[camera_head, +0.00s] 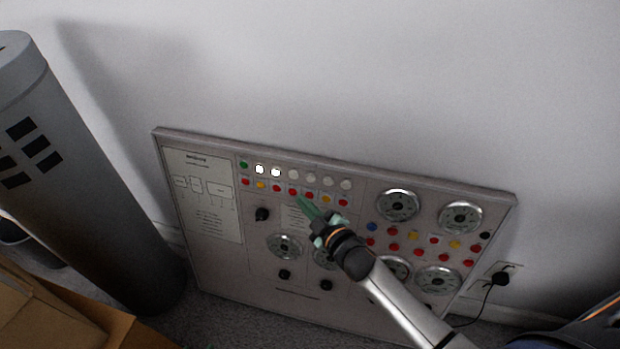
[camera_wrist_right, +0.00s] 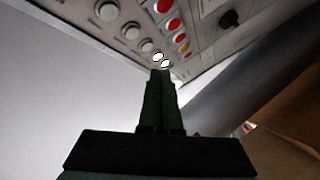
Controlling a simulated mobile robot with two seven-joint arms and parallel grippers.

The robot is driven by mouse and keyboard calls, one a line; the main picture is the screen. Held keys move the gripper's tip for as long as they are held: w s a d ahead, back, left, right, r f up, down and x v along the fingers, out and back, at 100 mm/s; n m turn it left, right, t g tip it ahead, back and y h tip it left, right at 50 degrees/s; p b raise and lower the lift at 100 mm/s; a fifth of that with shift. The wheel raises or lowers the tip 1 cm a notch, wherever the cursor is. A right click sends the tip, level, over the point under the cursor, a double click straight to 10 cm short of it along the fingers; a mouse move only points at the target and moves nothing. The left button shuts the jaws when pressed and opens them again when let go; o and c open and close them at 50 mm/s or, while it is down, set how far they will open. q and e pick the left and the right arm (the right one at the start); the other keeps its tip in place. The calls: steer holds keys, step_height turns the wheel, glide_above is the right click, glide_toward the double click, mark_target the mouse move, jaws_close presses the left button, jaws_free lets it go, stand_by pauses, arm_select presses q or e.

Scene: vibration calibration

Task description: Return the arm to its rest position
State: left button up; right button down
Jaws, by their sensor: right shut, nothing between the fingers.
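My right gripper (camera_head: 303,205) reaches in from the lower right of the head view, in front of a grey control panel (camera_head: 340,295). Its green fingers are together with nothing between them. Their tips appear near the row of red and yellow buttons; I cannot tell whether they touch the panel. In the right wrist view the shut fingers (camera_wrist_right: 161,74) point at two lit white lamps (camera_wrist_right: 161,60). The same two lamps glow in the panel's top row in the head view (camera_head: 267,171), beside a green lamp (camera_head: 244,165). My left gripper is not in view.
The panel leans near a white wall (camera_head: 400,80). A grey cylinder (camera_head: 75,190) stands at the left, with a cardboard box (camera_head: 60,315) in front. A black plug (camera_head: 499,278) sits in a wall socket at the right. Round dials and black knobs cover the panel.

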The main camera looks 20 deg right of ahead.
stand_by(0.4)
steer(key=s+f+m+g+p, duration=0.1)
steer(key=s+m+g, duration=0.1)
steer(key=s, duration=0.5)
steer(key=s+d+f+m+g+p, duration=0.1)
steer(key=s+f+m+g+p, duration=0.1)
steer(key=s, duration=0.6)
steer(key=s+f+m+g+h+p, duration=0.1)
steer(key=s+m, duration=0.3)
steer(key=s, duration=0.4)
steer(key=shift+s+d+f+m+g+p, duration=0.15)
steer(key=shift+f+m+g+p, duration=0.15)
steer(key=shift+f+g+p, duration=0.15)
